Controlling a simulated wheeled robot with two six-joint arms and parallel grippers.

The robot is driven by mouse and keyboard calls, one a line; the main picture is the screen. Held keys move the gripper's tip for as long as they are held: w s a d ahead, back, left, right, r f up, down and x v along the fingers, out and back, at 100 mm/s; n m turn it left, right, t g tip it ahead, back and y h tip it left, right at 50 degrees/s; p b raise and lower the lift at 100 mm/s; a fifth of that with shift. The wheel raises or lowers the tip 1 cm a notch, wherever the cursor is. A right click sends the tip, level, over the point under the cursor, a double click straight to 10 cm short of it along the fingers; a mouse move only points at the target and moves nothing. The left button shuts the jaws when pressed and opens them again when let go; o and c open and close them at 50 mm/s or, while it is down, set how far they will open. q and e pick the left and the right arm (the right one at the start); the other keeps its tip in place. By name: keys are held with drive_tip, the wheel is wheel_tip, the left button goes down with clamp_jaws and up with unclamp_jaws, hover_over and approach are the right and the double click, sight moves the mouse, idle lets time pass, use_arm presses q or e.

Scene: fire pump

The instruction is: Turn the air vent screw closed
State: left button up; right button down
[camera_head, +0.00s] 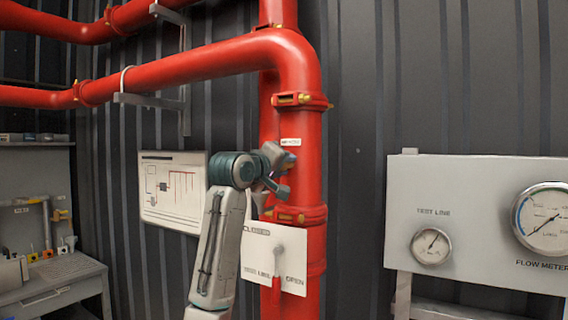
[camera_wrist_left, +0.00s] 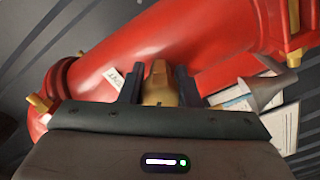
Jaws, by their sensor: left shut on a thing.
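The brass air vent screw (camera_wrist_left: 160,86) sits between the two dark fingers of my left gripper (camera_wrist_left: 158,82) in the left wrist view. The fingers are shut on it from both sides, against the red riser pipe (camera_head: 300,190). In the head view my left gripper (camera_head: 284,172) reaches the pipe just below a small white label (camera_head: 291,142), and the screw is mostly hidden there by the gripper. My right gripper is in neither view.
Below the gripper, a white sign plate (camera_head: 256,262) reading CLOSED and OPEN carries a lever (camera_head: 278,262). A grey panel with a test line gauge (camera_head: 431,246) and flow meter (camera_head: 543,218) stands right. A workbench (camera_head: 45,280) is at left.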

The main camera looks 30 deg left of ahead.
use_arm(q)
drive_tip(key=shift+f+m+p, duration=0.15)
drive_tip(key=shift+m+p, duration=0.4)
drive_tip(key=shift+m, duration=1.35)
drive_tip(key=shift+f+m+p, duration=0.1)
drive_tip(key=shift+m+p, duration=0.4)
drive_tip(key=shift+m, duration=1.4)
drive_tip(key=o, duration=1)
drive_tip(key=shift+r, duration=0.1)
